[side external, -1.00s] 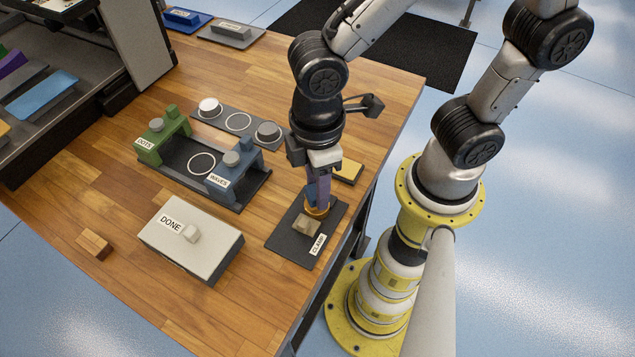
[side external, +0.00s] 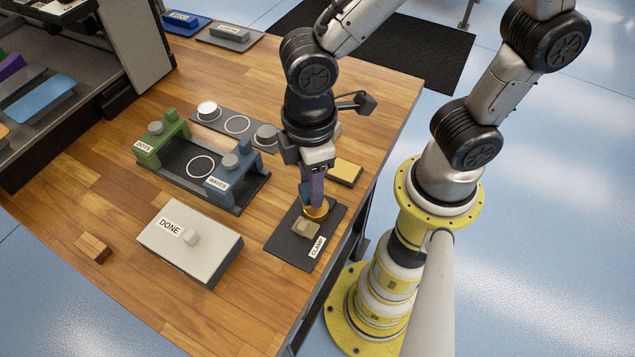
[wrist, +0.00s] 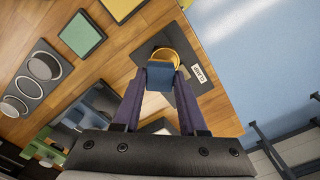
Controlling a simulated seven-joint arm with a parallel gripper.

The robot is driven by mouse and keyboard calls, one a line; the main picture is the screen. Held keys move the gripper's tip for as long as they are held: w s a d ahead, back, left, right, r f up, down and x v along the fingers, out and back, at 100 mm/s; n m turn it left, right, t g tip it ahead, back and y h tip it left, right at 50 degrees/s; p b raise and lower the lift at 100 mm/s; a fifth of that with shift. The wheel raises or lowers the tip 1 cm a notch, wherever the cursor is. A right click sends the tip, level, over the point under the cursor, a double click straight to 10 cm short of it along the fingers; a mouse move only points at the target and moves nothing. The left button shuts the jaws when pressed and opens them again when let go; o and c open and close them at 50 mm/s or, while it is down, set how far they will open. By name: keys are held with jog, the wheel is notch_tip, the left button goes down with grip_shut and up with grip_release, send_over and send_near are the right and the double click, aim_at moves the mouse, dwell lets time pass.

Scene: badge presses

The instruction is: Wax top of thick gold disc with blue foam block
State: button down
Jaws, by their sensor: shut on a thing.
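The thick gold disc (side external: 318,211) sits on the dark clamp plate (side external: 281,242), against a tan clamp block (side external: 305,230). It also shows in the wrist view (wrist: 178,52), partly covered by the blue foam block (wrist: 160,75). My gripper (side external: 314,198) points down over the disc, shut on the blue foam block between its purple fingers. The block is at or just over the disc's top; I cannot tell whether they touch. In the side view my fingers hide most of the block and part of the disc.
A yellow pad (side external: 345,172) lies behind the clamp plate, and a green pad (wrist: 82,36) shows in the wrist view. Left are the WAVES press (side external: 228,180), the DOTS press (side external: 158,143) and the DONE box (side external: 188,240). The table's edge is close on the right.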

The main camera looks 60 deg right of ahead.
aim_at(308, 187)
jog(key=shift+w+r, duration=0.1)
jog(key=shift+r, duration=3.2)
jog(key=shift+r, duration=0.1)
jog(key=shift+r, duration=0.35)
notch_tip(308, 187, up, 4)
jog(key=w+d+m, duration=0.5)
jog(key=w+d, duration=0.3)
jog(key=w, duration=0.3)
jog(key=w+d+m, duration=0.5)
jog(key=w+d, duration=0.4)
jog(key=w, duration=0.2)
notch_tip(308, 187, down, 12)
jog(key=shift+w+a+f, duration=0.15)
jog(key=shift+f, duration=0.1)
